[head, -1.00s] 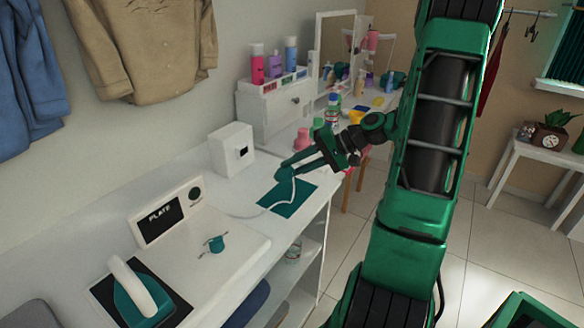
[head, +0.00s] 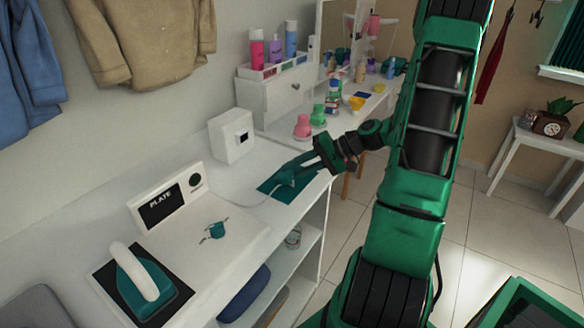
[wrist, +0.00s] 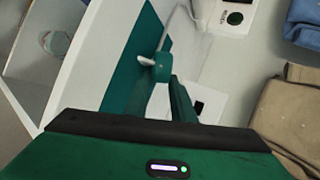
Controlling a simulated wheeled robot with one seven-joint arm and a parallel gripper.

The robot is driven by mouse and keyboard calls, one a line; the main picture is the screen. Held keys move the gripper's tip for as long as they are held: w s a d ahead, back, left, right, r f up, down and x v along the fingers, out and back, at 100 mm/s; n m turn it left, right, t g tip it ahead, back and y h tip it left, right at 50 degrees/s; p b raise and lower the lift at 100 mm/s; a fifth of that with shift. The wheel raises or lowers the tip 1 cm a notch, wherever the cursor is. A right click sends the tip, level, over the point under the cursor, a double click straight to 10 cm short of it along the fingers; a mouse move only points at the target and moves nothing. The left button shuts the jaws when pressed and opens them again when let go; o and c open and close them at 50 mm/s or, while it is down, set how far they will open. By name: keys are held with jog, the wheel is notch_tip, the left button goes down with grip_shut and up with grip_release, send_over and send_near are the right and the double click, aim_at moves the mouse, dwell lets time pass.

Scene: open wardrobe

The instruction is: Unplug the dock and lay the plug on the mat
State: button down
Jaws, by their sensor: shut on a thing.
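My gripper (head: 281,178) is shut on the plug (wrist: 160,68), a small teal piece with a white cable (wrist: 170,28). The fingers point down at the teal mat (head: 284,195) on the white counter. The plug is over or on the mat (wrist: 127,78) in the wrist view; I cannot tell whether it touches. In the head view the plug is mostly hidden by the fingers. A white box (head: 230,148) with a dark, empty-looking socket (head: 242,136) stands behind the mat. The cable runs left across the counter.
A panel marked PLATE (head: 166,212) and a teal iron (head: 139,290) on a dark base stand left. Pink (head: 302,127) and green (head: 318,115) items stand beyond the mat. Shelves lie below the counter edge.

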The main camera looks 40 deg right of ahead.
jog(key=c, duration=1.4)
grip_release()
jog(key=shift+c, duration=0.2)
jog(key=shift+c, duration=0.4)
jog(key=shift+o, duration=0.8)
jog(key=shift+f, duration=0.1)
jog(key=shift+s, duration=0.1)
jog(key=shift+c, duration=0.2)
jog(key=shift+o, duration=0.3)
notch_tip(320, 180, up, 7)
jog(key=s+d, duration=0.2)
jog(key=shift+d, duration=0.3)
jog(key=shift+a, duration=0.15)
